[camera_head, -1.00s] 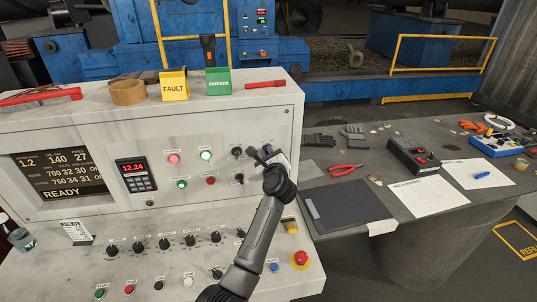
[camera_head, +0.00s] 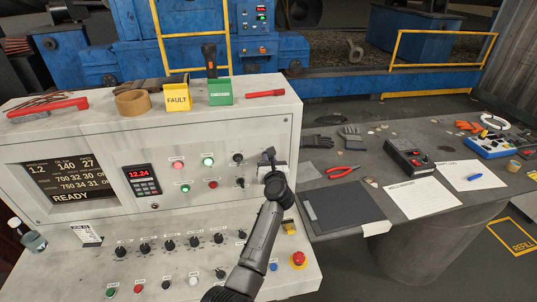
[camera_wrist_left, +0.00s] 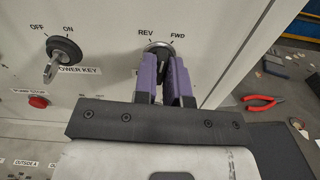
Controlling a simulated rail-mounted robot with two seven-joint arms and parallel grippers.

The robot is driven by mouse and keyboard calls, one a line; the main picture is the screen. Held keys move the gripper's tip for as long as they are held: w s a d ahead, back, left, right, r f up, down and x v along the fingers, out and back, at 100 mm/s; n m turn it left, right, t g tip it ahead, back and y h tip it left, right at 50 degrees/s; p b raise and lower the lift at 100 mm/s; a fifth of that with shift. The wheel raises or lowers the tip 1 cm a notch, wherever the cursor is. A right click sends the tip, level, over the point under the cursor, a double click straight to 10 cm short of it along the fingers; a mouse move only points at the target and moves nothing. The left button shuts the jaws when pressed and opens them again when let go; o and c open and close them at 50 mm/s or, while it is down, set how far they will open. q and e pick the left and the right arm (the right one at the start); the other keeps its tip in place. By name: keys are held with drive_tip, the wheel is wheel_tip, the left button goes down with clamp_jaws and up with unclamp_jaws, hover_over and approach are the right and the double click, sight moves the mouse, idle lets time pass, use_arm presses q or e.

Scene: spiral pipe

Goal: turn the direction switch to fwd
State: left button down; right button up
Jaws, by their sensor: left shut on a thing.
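The direction switch (camera_wrist_left: 159,47) is a round knob with a pale metal rim on the upright panel, with REV printed at its upper left and FWD at its upper right. My left gripper (camera_wrist_left: 164,70) is shut on its dark handle, with one purple finger on each side. The fingers cover much of the handle, so I cannot tell exactly which label it points to. In the head view my left gripper (camera_head: 268,158) is at the right end of the console panel and hides the switch. My right gripper is in neither view.
The power key (camera_wrist_left: 56,62) sticks out left of the switch, above a red button (camera_wrist_left: 38,102). A red emergency stop (camera_head: 299,260) is on the lower desk. The grey side table (camera_head: 340,240) holds red pliers (camera_head: 342,171), a dark clipboard (camera_head: 345,208) and papers.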

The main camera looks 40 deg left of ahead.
use_arm(q)
drive_tip(key=m+p, duration=0.3)
drive_tip(key=m, duration=0.1)
drive_tip(key=shift+m, duration=0.3)
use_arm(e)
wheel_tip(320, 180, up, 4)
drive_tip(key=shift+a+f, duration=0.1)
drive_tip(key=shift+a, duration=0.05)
use_arm(q)
drive_tip(key=shift+m, duration=0.3)
drive_tip(key=c, duration=1.2)
unclamp_jaws()
drive_tip(key=shift+d, duration=0.1)
